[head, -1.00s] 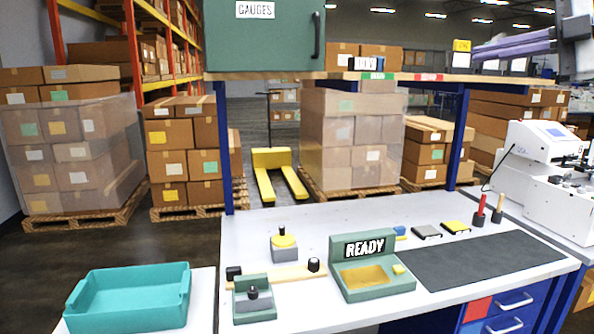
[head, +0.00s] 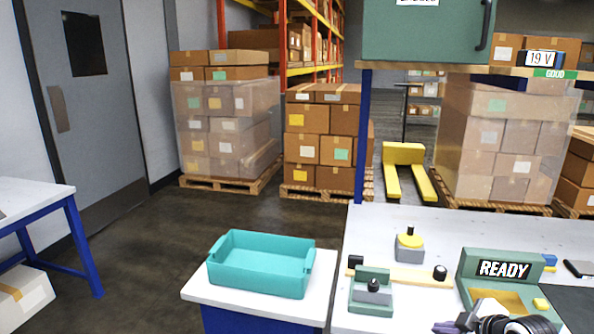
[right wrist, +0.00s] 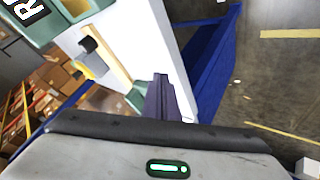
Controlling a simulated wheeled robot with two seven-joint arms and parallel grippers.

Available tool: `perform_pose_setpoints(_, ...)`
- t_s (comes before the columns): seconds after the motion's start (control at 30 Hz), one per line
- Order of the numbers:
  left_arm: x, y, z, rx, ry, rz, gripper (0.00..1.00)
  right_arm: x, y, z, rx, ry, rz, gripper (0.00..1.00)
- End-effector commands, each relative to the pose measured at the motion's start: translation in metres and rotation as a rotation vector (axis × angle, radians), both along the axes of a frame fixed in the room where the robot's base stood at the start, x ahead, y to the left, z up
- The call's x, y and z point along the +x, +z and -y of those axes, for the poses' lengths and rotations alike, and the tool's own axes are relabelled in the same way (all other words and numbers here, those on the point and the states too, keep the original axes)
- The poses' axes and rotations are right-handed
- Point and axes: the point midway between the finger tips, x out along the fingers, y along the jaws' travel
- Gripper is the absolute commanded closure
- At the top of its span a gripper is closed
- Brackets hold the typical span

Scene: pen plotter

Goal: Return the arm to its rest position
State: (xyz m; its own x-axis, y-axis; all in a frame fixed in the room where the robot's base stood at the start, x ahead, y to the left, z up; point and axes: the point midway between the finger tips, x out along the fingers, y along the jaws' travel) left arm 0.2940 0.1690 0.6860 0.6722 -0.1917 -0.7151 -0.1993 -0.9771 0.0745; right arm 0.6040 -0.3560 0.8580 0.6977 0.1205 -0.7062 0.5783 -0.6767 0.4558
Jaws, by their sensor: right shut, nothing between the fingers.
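My right gripper (head: 452,326) shows at the bottom right of the head view, low in front of the green READY station. In the right wrist view its dark purple fingers (right wrist: 161,97) are together with nothing between them. They are seen against the white bench top near its blue edge. The green READY station (head: 506,268) has a yellow pad, partly hidden by my right gripper. My left gripper is not in view.
A teal bin (head: 261,265) stands on a small white table left of the bench. A small green fixture (head: 372,292) and a yellow-topped knob device (head: 409,247) stand on the bench. A green cabinet (head: 425,35) hangs above. Boxes on pallets stand behind.

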Motion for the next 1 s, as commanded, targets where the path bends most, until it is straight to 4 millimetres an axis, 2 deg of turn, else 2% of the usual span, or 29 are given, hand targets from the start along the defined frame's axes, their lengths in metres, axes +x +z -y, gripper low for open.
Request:
perform_pose_setpoints(0.03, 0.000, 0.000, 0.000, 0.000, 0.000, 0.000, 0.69, -0.024, -0.036, -0.022, 0.041, -0.021, -0.028, 1.00)
perform_pose_setpoints(0.1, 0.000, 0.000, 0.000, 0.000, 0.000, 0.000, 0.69, -0.055, -0.072, -0.048, 0.097, -0.062, -0.046, 1.00)
perform_pose_setpoints(0.17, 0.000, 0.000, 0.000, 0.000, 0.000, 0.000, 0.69, -0.085, -0.099, -0.070, 0.150, -0.102, -0.061, 1.00)
perform_pose_setpoints(0.2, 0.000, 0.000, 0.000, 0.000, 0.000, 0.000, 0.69, -0.106, -0.116, -0.084, 0.188, -0.131, -0.072, 1.00)
perform_pose_setpoints(0.33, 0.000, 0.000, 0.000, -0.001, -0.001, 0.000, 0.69, -0.182, -0.155, -0.130, 0.318, -0.237, -0.103, 1.00)
perform_pose_setpoints(0.4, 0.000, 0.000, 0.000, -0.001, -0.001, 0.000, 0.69, -0.219, -0.166, -0.149, 0.384, -0.297, -0.115, 1.00)
perform_pose_setpoints(0.5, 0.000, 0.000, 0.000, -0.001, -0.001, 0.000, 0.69, -0.262, -0.171, -0.169, 0.462, -0.375, -0.126, 1.00)
perform_pose_setpoints(0.6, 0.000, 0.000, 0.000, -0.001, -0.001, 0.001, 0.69, -0.291, -0.172, -0.180, 0.514, -0.430, -0.132, 1.00)
perform_pose_setpoints(0.7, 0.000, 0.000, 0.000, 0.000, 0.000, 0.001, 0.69, -0.304, -0.170, -0.186, 0.542, -0.461, -0.133, 1.00)
perform_pose_setpoints(1.0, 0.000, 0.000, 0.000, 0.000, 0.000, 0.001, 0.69, -0.307, -0.170, -0.187, 0.548, -0.468, -0.133, 1.00)
